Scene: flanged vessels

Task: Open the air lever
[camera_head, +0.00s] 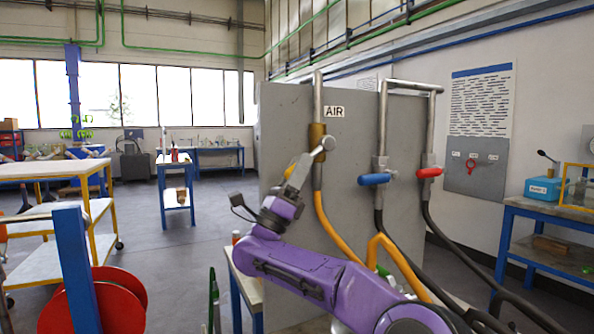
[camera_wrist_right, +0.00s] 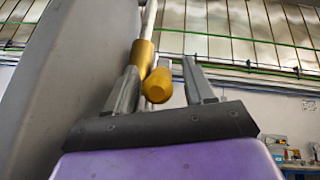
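The air valve (camera_head: 317,141) is a brass-coloured body on the vertical pipe below the AIR sign (camera_head: 334,111). Its lever (camera_head: 327,144) sticks out from it with a rounded end. In the right wrist view the valve body (camera_wrist_right: 142,56) is at top centre, and the lever's yellow knob (camera_wrist_right: 158,86) shows between my fingers. My right gripper (camera_head: 305,162) is raised to the lever from below left. Its fingers are apart on both sides of the knob, closer on the left. I cannot tell whether they touch it. My left gripper is not in view.
Blue (camera_head: 376,179) and red (camera_head: 430,172) valve handles sit on pipes to the right. A yellow hose (camera_head: 335,233) and black hoses hang below. The grey panel (camera_head: 285,125) stands close behind my right gripper. A blue workbench (camera_head: 552,215) is at right; open floor lies at left.

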